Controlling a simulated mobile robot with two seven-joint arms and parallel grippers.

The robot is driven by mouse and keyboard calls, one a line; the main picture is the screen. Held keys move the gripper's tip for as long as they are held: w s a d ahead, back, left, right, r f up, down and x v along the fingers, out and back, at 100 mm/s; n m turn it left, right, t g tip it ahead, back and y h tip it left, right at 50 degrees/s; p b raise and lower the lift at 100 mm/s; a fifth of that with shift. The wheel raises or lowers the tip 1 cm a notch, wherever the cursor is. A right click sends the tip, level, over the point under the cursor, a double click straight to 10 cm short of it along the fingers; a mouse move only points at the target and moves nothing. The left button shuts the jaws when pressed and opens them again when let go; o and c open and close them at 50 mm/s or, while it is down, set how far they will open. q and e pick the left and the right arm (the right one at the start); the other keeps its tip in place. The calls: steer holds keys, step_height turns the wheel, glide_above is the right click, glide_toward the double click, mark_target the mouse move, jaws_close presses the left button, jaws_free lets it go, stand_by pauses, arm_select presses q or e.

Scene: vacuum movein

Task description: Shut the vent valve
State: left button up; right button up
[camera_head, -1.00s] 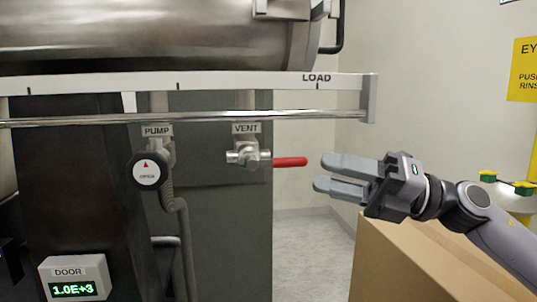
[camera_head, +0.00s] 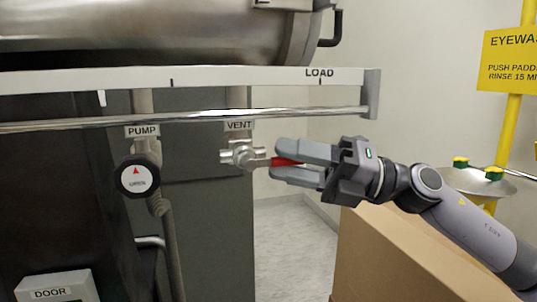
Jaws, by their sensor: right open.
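The vent valve (camera_head: 243,155) is a silver fitting under the VENT label (camera_head: 239,125). Its red lever handle (camera_head: 284,162) sticks out horizontally to the right. My right gripper (camera_head: 282,163) comes in from the right with its two grey fingers around the red handle, one finger above and one below. The fingers are apart and open. They hide part of the handle, and I cannot tell whether either one touches it. My left gripper is not in view.
A metal rail (camera_head: 190,116) runs above the valve, below the white LOAD ledge (camera_head: 210,78). A cardboard box (camera_head: 400,258) stands below my right arm. A yellow eyewash station (camera_head: 508,60) is at the right.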

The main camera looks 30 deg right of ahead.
steer(key=shift+w+a+r, duration=0.1)
steer(key=shift+w+a, duration=0.2)
steer(key=shift+a, duration=0.2)
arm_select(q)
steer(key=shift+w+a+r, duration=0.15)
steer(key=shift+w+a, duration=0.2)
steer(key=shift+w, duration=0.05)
arm_select(e)
jaws_close()
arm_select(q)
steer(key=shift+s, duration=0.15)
arm_select(e)
steer(key=shift+d, duration=0.1)
